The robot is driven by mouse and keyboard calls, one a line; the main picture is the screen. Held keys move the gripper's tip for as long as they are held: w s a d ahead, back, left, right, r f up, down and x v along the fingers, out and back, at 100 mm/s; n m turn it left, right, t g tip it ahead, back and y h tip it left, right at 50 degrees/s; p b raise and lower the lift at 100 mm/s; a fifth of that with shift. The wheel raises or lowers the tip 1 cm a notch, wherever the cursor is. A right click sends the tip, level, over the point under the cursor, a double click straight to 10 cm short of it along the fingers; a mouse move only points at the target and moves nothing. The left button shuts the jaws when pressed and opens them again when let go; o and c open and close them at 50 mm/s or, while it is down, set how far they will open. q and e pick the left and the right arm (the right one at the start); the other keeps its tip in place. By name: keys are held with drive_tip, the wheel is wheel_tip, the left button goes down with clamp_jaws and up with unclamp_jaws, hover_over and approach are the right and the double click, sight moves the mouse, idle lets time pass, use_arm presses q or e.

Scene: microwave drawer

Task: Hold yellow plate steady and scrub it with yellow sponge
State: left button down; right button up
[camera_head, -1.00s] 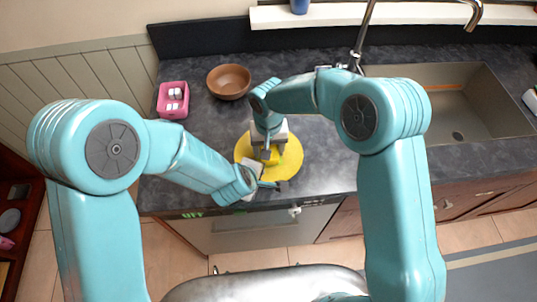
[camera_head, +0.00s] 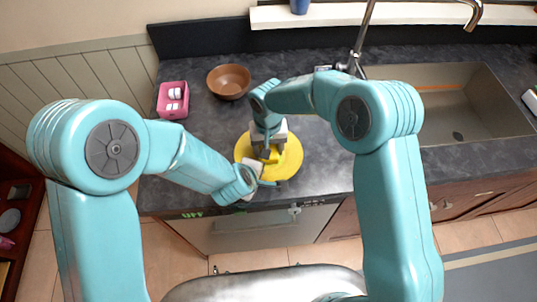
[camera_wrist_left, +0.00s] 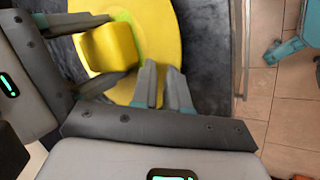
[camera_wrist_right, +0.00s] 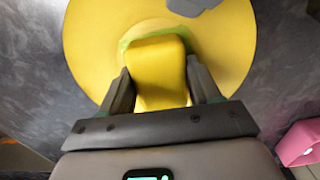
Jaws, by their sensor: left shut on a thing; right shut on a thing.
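The yellow plate (camera_head: 292,165) lies on the dark counter near its front edge. My left gripper (camera_wrist_left: 165,88) is shut on the plate's near rim. My right gripper (camera_wrist_right: 160,88) is shut on the yellow sponge (camera_wrist_right: 158,68), with one finger on each side. The sponge's green underside rests against the plate's upper face, around its middle. The sponge also shows in the left wrist view (camera_wrist_left: 110,47), with the plate (camera_wrist_left: 157,30) under it. In the head view my right gripper partly covers the sponge and plate.
A brown bowl (camera_head: 229,81) and a pink container (camera_head: 172,100) holding white items stand behind the plate to the left. A sink (camera_head: 450,95) with a faucet (camera_head: 361,35) is at the right. Counter between the plate and the sink is clear.

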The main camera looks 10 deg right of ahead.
drive_tip(key=shift+s+r, duration=0.1)
drive_tip(key=shift+s, duration=0.75)
drive_tip(key=shift+w, duration=0.9)
drive_tip(key=shift+s, duration=0.9)
drive_tip(key=shift+w+r, duration=0.1)
drive_tip(key=shift+w, duration=0.8)
drive_tip(key=shift+s, duration=0.9)
drive_tip(key=shift+w, duration=0.9)
drive_tip(key=shift+r, duration=0.15)
